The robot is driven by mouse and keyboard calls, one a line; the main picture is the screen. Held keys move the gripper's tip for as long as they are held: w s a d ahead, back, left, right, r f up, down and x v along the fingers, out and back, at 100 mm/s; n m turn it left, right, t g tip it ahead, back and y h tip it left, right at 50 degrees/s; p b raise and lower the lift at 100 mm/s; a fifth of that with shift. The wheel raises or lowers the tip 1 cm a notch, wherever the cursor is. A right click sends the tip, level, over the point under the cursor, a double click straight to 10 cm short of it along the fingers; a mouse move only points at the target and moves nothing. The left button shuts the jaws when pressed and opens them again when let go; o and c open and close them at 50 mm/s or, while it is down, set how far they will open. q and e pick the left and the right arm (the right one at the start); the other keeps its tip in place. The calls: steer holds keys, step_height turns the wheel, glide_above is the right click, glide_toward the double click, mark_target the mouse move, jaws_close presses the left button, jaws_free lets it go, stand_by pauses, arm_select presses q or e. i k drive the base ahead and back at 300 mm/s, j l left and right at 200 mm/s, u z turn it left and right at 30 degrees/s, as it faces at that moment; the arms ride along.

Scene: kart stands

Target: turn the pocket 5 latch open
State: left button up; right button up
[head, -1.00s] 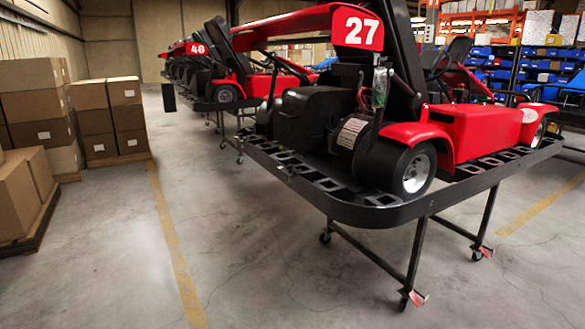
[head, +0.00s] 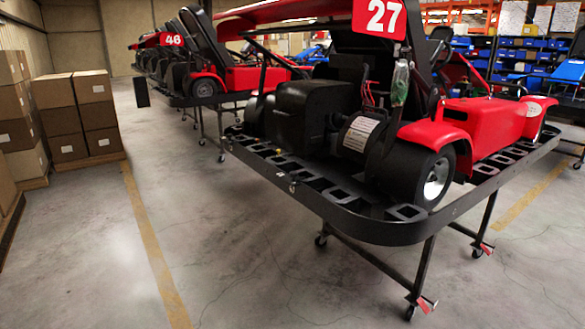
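A red kart numbered 27 (head: 475,120) sits on a black wheeled stand (head: 400,232) in the right half of the head view. The stand's rim holds a row of square pockets (head: 345,195). I cannot tell which of them is pocket 5, and no latch can be made out at this distance. A small light spot (head: 292,188) shows on the stand's side edge; it is too small to identify. Neither of my grippers is in view.
More red karts on stands, one numbered 46 (head: 171,39), line up behind. Stacked cardboard boxes (head: 78,115) stand on pallets at the left. Blue bins (head: 520,50) fill shelves at the back right. The concrete floor (head: 225,255) with a yellow line (head: 150,240) is clear in front.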

mark_target(294, 174)
steer(key=i+j+z, duration=0.1)
steer(key=i+j, duration=0.4)
steer(key=j, duration=0.15)
steer(key=i+j+z, duration=0.25)
steer(key=i+j, duration=0.25)
steer(key=j, duration=0.2)
steer(key=i+j, duration=0.2)
steer(key=j, duration=0.15)
steer(key=i+j+z, duration=0.15)
steer(key=j, duration=0.25)
steer(key=i+j+z, duration=0.1)
steer(key=i+j, duration=0.15)
steer(key=j, duration=0.15)
